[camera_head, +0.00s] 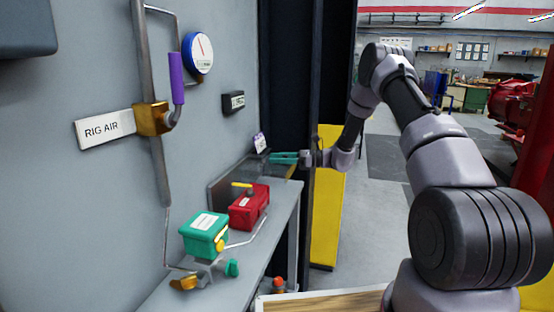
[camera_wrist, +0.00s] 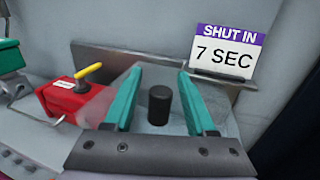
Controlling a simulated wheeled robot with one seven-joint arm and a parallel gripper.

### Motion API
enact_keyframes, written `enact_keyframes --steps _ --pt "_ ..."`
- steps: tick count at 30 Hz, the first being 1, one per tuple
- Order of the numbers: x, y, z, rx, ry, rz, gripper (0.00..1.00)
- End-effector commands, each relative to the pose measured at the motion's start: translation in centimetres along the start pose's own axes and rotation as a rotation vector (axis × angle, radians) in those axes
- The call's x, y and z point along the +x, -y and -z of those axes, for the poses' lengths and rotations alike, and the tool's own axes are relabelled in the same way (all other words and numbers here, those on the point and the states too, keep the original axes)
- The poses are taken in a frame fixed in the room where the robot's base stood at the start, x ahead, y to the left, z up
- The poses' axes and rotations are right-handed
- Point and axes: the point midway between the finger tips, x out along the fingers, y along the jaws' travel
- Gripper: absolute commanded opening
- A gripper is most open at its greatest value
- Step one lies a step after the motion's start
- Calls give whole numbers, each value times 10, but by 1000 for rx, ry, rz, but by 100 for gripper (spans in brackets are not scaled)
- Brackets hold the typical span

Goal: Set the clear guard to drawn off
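The clear guard (camera_wrist: 158,76) is a faint see-through cover around a short black cylinder (camera_wrist: 160,105) in the wrist view; its edges are hard to make out. My gripper (camera_wrist: 160,90) is open, with one teal finger on each side of the cylinder and guard. I cannot tell whether the fingers touch the guard. In the head view my gripper (camera_head: 284,158) reaches in from the right over the far end of the shelf, and the guard cannot be made out there.
A red box with a yellow handle (camera_wrist: 76,98) stands just left of my gripper. A green box (camera_head: 204,235) is nearer on the shelf (camera_head: 270,240). A "SHUT IN 7 SEC" sign (camera_wrist: 224,54) stands behind at right. A dark post (camera_head: 316,80) stands near my arm.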

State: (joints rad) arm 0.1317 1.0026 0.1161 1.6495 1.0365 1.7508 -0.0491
Motion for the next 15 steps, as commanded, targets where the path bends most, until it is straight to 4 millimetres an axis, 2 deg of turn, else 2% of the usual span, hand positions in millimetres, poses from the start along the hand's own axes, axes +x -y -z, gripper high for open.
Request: enact_keyframes --steps 10,15 --pt "-2 0 -1 -1 2 0 56" --pt "-26 1 -1 0 2 4 56"
